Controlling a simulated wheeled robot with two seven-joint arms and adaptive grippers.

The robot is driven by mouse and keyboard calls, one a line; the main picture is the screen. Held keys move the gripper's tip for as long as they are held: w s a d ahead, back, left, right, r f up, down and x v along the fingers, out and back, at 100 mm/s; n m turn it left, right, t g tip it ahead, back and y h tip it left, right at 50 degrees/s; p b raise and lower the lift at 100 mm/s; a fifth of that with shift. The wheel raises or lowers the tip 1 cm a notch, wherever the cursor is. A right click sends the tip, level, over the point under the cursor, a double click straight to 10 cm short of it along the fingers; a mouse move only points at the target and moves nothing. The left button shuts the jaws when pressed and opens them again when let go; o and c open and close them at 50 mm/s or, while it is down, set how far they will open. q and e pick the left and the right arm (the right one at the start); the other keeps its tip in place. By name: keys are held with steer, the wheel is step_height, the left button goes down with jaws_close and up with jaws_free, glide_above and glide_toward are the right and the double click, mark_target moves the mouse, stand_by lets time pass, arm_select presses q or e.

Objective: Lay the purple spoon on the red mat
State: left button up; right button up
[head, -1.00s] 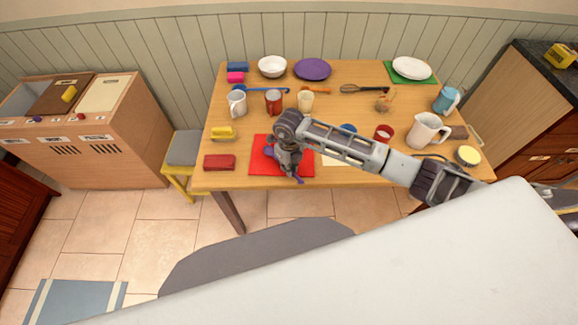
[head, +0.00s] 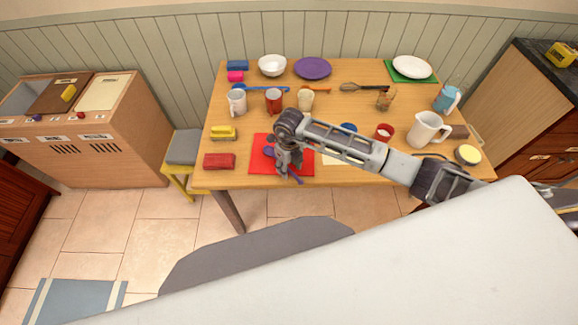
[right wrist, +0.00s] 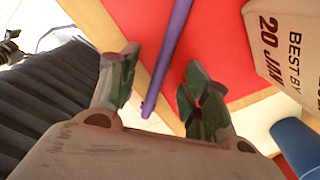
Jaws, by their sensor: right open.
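The purple spoon (head: 269,151) lies across the red mat (head: 258,168), its head toward the upper left and its handle slanting to the lower right. In the right wrist view the handle (right wrist: 172,45) passes between the fingers, and its end reaches past the mat's edge over bare wood. My right gripper (head: 289,170) is low over the mat, its open fingers on either side of the handle. In the right wrist view the fingertips (right wrist: 160,72) stand apart with gaps to the handle. The gripper hides the spoon's middle in the head view. My left gripper is not in view.
A red block (head: 219,161) lies left of the mat. A yellow-topped sponge or brush (head: 222,132), white mug (head: 237,102) and red mug (head: 273,102) stand behind. A white pitcher (head: 427,130) stands right.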

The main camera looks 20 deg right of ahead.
steer(key=o, duration=0.6)
steer(key=shift+c, duration=0.2)
step_height(320, 180, up, 12)
stand_by(0.8)
steer(key=shift+a, duration=0.1)
stand_by(0.4)
